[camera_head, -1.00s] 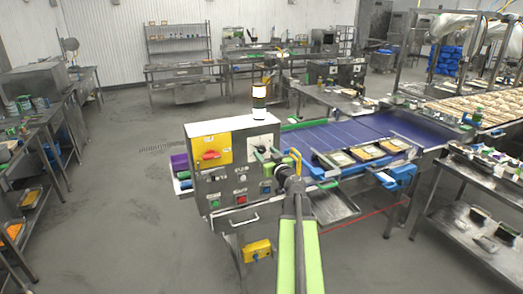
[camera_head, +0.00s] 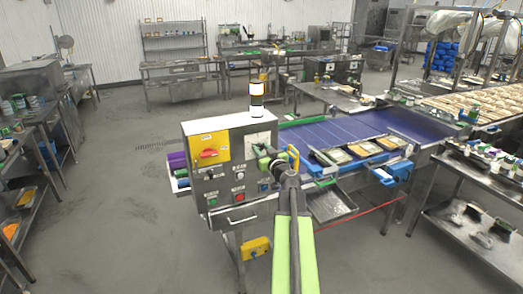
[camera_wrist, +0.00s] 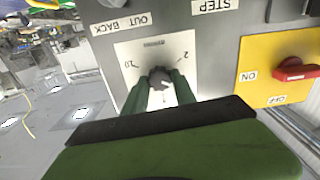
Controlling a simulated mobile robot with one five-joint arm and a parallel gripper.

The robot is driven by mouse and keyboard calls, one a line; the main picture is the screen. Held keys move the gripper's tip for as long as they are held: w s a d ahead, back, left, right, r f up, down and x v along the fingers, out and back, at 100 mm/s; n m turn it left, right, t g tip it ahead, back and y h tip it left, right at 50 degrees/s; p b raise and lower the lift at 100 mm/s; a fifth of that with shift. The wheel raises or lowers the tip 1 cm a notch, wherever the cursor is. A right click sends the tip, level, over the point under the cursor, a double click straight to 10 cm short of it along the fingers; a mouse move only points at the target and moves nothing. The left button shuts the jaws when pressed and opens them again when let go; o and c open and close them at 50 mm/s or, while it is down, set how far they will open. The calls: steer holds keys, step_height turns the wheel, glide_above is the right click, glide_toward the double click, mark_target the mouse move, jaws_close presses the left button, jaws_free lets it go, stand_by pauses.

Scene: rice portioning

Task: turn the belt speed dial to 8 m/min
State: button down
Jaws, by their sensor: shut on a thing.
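The belt speed dial is a dark round knob (camera_wrist: 160,75) on a white scale plate (camera_wrist: 135,52) on the grey control panel. The wrist view shows the panel upside down. My gripper (camera_wrist: 160,86) has its two green fingers on either side of the knob, closed on it. The knob's pointer and most of the lower scale are hidden by the fingers, so the setting cannot be read. In the head view the white plate (camera_head: 259,137) shows at the panel's upper right, with my gripper (camera_head: 262,156) in front of it.
A red switch on a yellow plate (camera_head: 209,150) is left of the dial, with push buttons (camera_head: 239,187) below. A signal lamp (camera_head: 257,100) stands on the cabinet. Open floor lies left.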

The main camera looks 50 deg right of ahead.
steer(key=shift+m, duration=0.3)
steer(key=m, duration=1.1)
steer(key=shift+s+d+f+m, duration=0.1)
steer(key=shift+f+m, duration=0.05)
steer(key=shift+m, duration=0.25)
steer(key=m, duration=1.1)
steer(key=shift+f, duration=0.15)
steer(key=shift+m, duration=0.3)
steer(key=c, duration=1)
jaws_free()
